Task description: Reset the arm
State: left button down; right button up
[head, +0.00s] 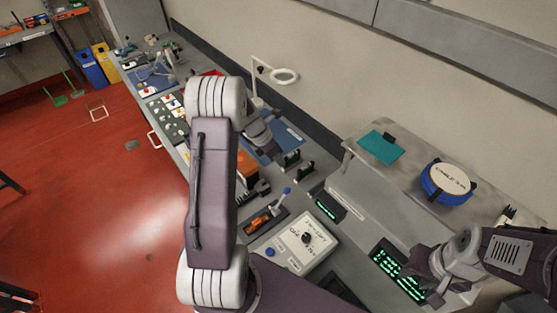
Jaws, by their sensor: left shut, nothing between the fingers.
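My left arm rises across the middle of the head view and bends over the bench. My right gripper (430,290) is at the lower right, over the bench near a green-lit display panel (385,260). Its fingers are dark against the dark panel, so their opening is unclear.
A white box with a black knob (305,238) and a blue-handled lever (283,198) stand between the grippers. A blue round container (447,184) and a teal sheet (380,147) lie on the raised shelf. Red floor (100,210) is open at left.

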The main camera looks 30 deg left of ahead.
pick_arm(q)
jog(key=shift+s+a+r, duration=0.15)
jog(key=shift+s, duration=0.15)
pick_arm(e)
jog(key=shift+s+a+r, duration=0.1)
jog(key=shift+s+a, duration=0.05)
jog(key=shift+s, duration=0.15)
pick_arm(q)
jog(key=shift+w, duration=0.1)
pick_arm(e)
jog(key=shift+w, duration=0.1)
